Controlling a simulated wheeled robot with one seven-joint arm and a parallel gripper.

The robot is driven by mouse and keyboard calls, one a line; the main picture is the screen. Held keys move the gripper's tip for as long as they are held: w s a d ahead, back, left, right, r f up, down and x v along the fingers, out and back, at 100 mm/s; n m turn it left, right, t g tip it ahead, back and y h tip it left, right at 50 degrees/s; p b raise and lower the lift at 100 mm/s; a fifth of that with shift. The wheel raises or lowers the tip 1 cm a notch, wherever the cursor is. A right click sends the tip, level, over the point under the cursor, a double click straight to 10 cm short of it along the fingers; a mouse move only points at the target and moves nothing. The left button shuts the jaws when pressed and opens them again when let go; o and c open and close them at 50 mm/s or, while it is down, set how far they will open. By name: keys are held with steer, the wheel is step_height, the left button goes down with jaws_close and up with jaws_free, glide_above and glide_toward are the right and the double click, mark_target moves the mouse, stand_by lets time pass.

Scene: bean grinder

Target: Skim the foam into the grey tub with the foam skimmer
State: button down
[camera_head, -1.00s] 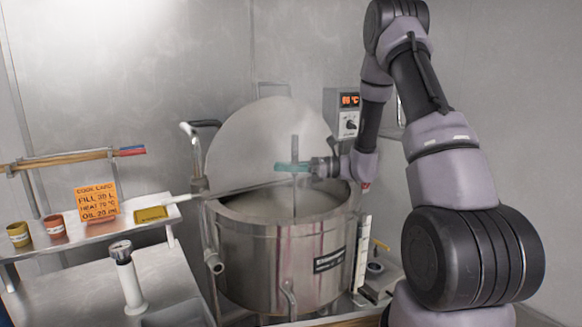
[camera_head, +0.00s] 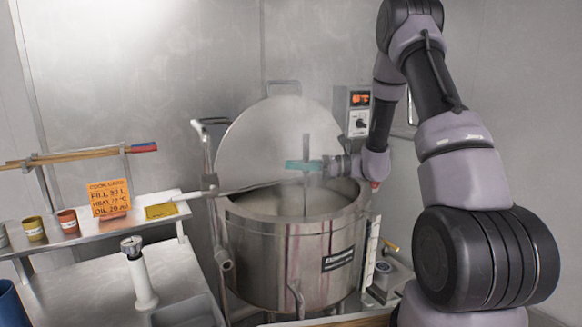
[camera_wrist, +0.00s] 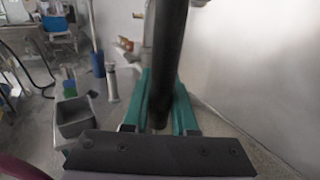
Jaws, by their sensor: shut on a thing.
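My gripper (camera_head: 305,165) has teal fingers and is shut on an upright grey handle (camera_head: 307,147), which I take for the foam skimmer's. In the wrist view the dark handle (camera_wrist: 166,65) stands between the teal fingers. The handle's lower end drops toward the steel kettle (camera_head: 280,262), and the skimmer's head cannot be made out. My gripper is above the kettle's opening. Pale, hazy content (camera_head: 275,205) shows inside; foam cannot be told apart from liquid. The grey tub (camera_head: 188,312) is at the bottom edge, left of the kettle, and also shows in the wrist view (camera_wrist: 76,117).
The kettle's round lid (camera_head: 262,140) stands raised behind my gripper. A thin metal bar (camera_head: 245,188) crosses the kettle's left rim. A shelf (camera_head: 85,234) at left bears small pots, an orange card (camera_head: 108,197) and a yellow item (camera_head: 160,211). A control box (camera_head: 357,112) is on the wall.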

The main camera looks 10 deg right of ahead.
steer(key=w+d, duration=0.4)
steer(key=d, duration=0.6)
step_height(320, 180, up, 16)
steer(key=shift+w+d+f, duration=0.15)
steer(key=shift+d, duration=0.05)
stand_by(1.2)
steer(key=shift+d, duration=0.1)
